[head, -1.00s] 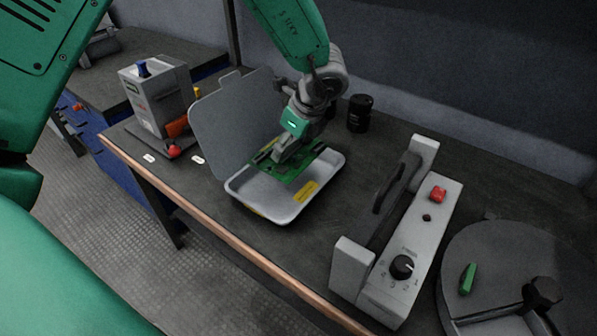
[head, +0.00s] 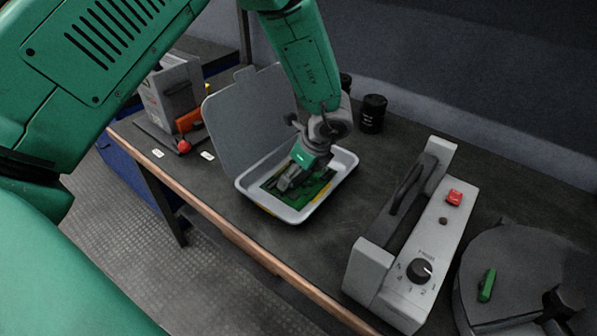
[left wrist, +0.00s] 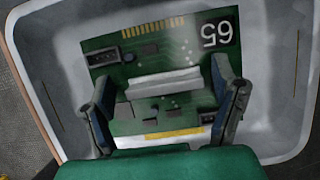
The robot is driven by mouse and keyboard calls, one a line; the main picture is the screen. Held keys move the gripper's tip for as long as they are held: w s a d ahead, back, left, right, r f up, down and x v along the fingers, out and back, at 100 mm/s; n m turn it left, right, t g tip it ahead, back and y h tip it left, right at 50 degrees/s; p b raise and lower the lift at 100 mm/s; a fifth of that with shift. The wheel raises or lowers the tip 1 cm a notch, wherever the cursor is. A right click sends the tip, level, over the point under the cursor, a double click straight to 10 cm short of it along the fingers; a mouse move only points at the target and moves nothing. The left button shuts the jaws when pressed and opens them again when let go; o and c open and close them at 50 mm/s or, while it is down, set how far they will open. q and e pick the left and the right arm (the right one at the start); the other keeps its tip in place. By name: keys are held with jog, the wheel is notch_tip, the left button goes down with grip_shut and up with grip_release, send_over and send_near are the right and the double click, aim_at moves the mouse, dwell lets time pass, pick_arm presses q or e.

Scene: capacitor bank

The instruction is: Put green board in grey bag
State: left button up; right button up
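The green board (head: 268,190) is inside a light grey, open tray-like case (head: 295,215) with its lid (head: 235,125) raised; I see no other grey bag. In the left wrist view the board (left wrist: 115,48) has gold contacts, a "65" label and a grey handle-like bar (left wrist: 165,84). My left gripper (head: 285,185) is down in the case, over the board. Its fingers (left wrist: 165,95) are wide apart on either side of the bar, with narrow gaps seeming to show. The board seems to lie on or near the case floor; exact contact is hidden. My right gripper is not in view.
A grey device with a handle, red button and dial (head: 405,270) stands right of the case. A round grey item (head: 480,300) is at the lower right. A black cylinder (head: 373,113) stands behind. A grey box device (head: 170,95) is at the left. The table's front edge (head: 230,235) is close.

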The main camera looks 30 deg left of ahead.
aim_at(302, 175)
pick_arm(q)
jog(key=shift+d, duration=0.2)
jog(key=v, duration=0.2)
jog(key=d+p+v, duration=0.1)
jog(key=v, duration=0.2)
jog(key=shift+w+r, duration=0.1)
jog(key=shift+r, duration=0.05)
jog(key=v, duration=0.7)
jog(key=shift+p, duration=0.45)
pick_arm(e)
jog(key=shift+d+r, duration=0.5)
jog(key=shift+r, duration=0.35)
pick_arm(q)
jog(key=shift+a, duration=0.15)
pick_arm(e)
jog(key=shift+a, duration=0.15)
